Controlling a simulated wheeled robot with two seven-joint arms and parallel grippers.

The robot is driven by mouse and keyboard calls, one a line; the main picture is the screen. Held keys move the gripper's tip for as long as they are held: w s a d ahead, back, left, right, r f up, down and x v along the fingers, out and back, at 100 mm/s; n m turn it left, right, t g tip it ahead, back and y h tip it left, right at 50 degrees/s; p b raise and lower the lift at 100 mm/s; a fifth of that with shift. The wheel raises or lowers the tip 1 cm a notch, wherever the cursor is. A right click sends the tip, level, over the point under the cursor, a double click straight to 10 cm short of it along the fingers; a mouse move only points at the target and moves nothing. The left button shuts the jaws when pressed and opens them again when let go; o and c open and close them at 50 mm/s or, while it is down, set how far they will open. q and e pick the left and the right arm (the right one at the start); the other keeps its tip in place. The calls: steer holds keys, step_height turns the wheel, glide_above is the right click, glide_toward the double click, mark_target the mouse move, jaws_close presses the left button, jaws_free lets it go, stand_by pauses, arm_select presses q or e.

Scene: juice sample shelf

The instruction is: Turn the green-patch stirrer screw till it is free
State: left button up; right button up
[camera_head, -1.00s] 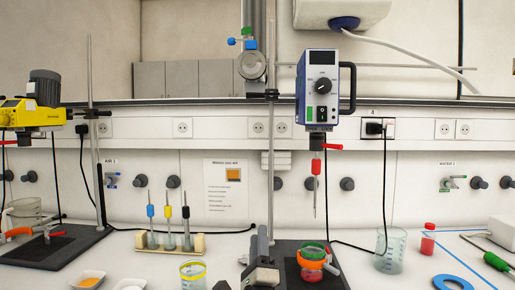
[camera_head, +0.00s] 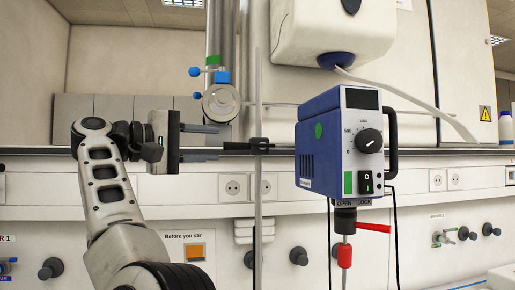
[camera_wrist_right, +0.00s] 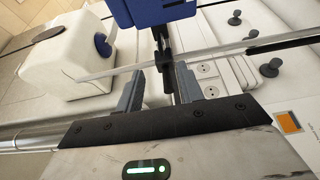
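The blue stirrer (camera_head: 330,150) with a round green patch hangs at right of centre in the head view. A black clamp (camera_head: 262,146) sits on the stand rod beside it, and its dark screw (camera_head: 235,146) sticks out to the left. My right gripper (camera_head: 217,143) is open and empty, with its two fingers pointing right, at the screw's height and close to it. In the right wrist view, the open fingers (camera_wrist_right: 160,70) face the dark screw and clamp (camera_wrist_right: 164,50); contact cannot be told. The blue stirrer body (camera_wrist_right: 150,8) shows at the top. My left gripper is not in view.
The vertical stand rod (camera_head: 259,210) runs behind the clamp. A white dispenser (camera_head: 335,32) hangs above on the wall. A notice (camera_head: 190,246) is behind my arm.

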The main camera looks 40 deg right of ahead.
mark_target(255, 146)
steer(key=d, duration=0.4)
steer(key=s+d, duration=0.1)
steer(key=d, duration=0.9)
steer(key=shift+s, duration=0.3)
jaws_close()
